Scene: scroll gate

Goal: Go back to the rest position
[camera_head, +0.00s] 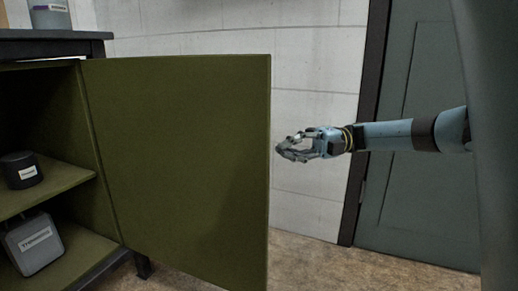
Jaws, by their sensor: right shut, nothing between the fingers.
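My right gripper (283,149) is in the middle of the head view, on the arm that comes in from the right. Its fingers are shut with nothing between them, and they point left. It is just right of the free edge of an open olive-green cabinet door (180,165); I cannot tell whether it touches the door. My left gripper is not in view.
The dark-topped cabinet (50,35) stands open at left. Its shelf (62,184) holds a black labelled jar (20,171), with a grey labelled container (33,245) below. Another container (50,17) is on top. A grey-green door (425,210) is at right; floor (315,268) shows between.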

